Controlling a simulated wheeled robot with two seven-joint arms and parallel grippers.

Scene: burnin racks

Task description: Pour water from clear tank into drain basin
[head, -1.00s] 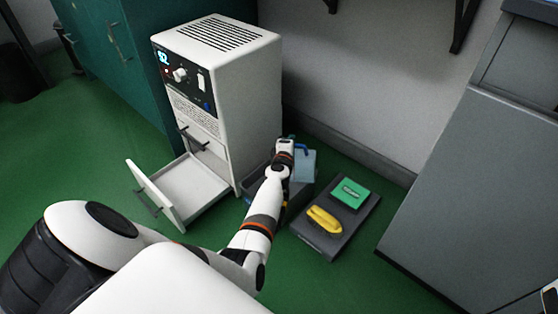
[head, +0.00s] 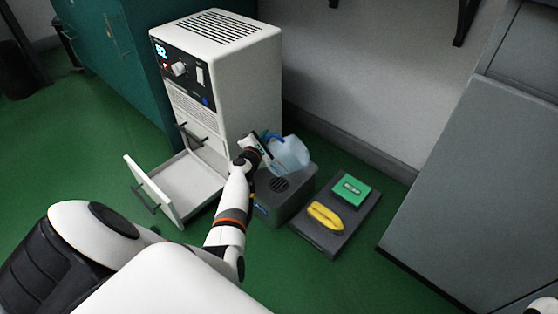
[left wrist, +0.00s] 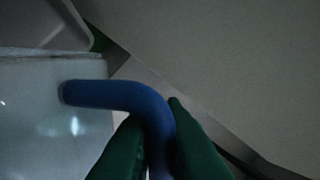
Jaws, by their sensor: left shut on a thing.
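The clear tank (head: 289,155) is a pale, see-through container with a blue handle (head: 271,137). It is tilted above the dark grey drain basin (head: 295,205), which stands on the floor and has a round slotted grille on top. My left gripper (head: 262,146) is shut on the blue handle. In the left wrist view the green fingertips (left wrist: 160,140) close around the handle, and the tank wall (left wrist: 60,110) fills the left side. Any water in or leaving the tank cannot be made out. My right gripper is not in view.
A white dehumidifier-like unit (head: 250,85) with an open lower drawer (head: 185,190) stands left of the basin. A dark flat tray (head: 325,238) with a green box (head: 350,189) and a yellow object (head: 325,217) lies to the right. A grey cabinet (head: 480,190) stands further right.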

